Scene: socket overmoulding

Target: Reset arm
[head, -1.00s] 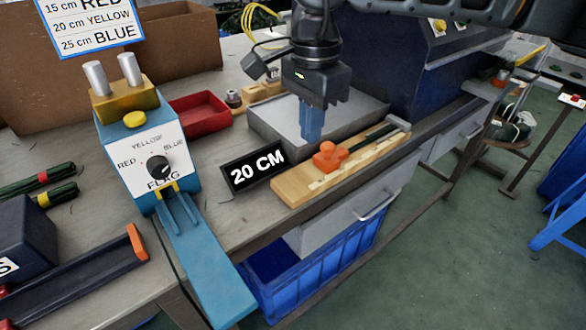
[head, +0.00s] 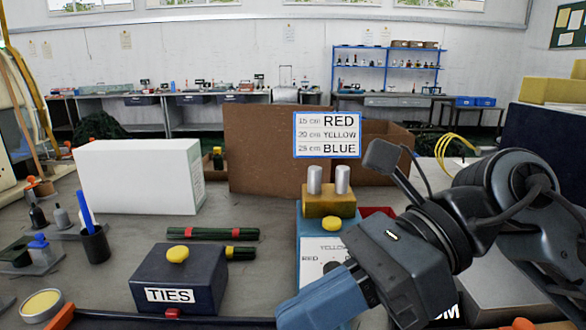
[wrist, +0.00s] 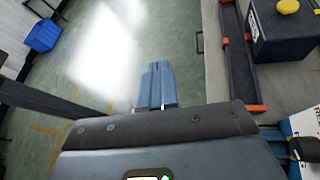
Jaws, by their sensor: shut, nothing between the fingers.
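My gripper (head: 322,305) is in the lower right of the head view, its blue fingers together and empty, pointing to the lower left. In the wrist view the closed blue fingers (wrist: 158,86) hang over the green floor (wrist: 120,50), beside the bench edge. My arm (head: 500,200) reaches in from the right and partly covers the blue flag machine (head: 312,225) with its yellow button and dial. The 20 CM sign (head: 445,312) is mostly hidden behind my gripper.
A dark TIES box (head: 180,280) with a yellow button stands left of my gripper. Dark cables (head: 200,233) with red and yellow bands lie behind it. A white box (head: 138,177) and brown cardboard boxes (head: 255,150) stand farther back. A sign board (head: 327,135) lists lengths and colours.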

